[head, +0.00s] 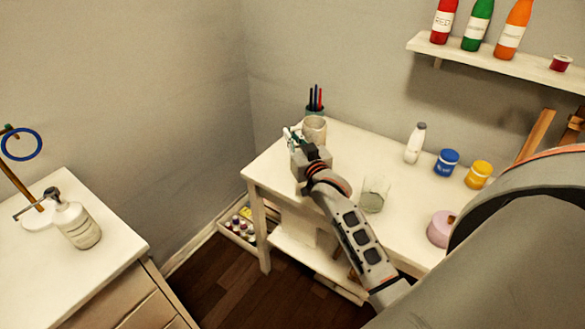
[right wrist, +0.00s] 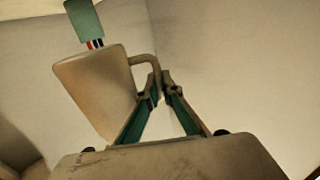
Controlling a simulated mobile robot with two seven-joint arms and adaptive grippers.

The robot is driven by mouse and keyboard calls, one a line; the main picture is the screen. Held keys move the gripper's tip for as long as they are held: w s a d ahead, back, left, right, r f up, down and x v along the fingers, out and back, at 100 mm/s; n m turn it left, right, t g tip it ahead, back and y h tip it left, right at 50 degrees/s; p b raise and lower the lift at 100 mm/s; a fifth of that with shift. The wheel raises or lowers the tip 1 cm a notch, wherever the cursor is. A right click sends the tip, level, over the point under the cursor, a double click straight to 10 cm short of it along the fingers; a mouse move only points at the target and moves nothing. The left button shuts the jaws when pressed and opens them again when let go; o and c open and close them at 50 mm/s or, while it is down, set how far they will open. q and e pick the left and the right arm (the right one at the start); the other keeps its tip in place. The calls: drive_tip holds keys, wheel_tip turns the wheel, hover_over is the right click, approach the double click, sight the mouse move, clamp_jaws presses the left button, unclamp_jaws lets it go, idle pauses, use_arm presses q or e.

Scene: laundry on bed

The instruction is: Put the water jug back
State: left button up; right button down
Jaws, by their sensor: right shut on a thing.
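The water jug (head: 314,127) is a beige vessel at the far left corner of the white table (head: 345,138). In the right wrist view the jug (right wrist: 97,90) shows its looped handle on the right side. My right gripper (head: 293,138) is at the jug, and in the right wrist view its fingertips (right wrist: 160,84) are shut on the handle. I cannot tell whether the jug's base touches the table, as my gripper and arm hide it. My left gripper is not in view.
A teal pen cup (head: 315,108) stands just behind the jug. A clear glass (head: 374,194) stands close beside my right arm. A white bottle (head: 415,143), blue jar (head: 447,162) and yellow jar (head: 479,174) stand farther right. A shelf (head: 490,62) overhangs the right side.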

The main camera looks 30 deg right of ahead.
wheel_tip(320, 180, down, 11)
drive_tip(key=shift+f+b, duration=0.2)
drive_tip(key=shift+b, duration=1.05)
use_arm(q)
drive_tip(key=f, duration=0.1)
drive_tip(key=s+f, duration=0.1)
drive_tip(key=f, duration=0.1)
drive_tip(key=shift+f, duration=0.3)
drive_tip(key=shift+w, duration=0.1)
use_arm(e)
drive_tip(key=shift+f, duration=0.15)
drive_tip(key=c, duration=2.2)
unclamp_jaws()
drive_tip(key=shift+c, duration=0.2)
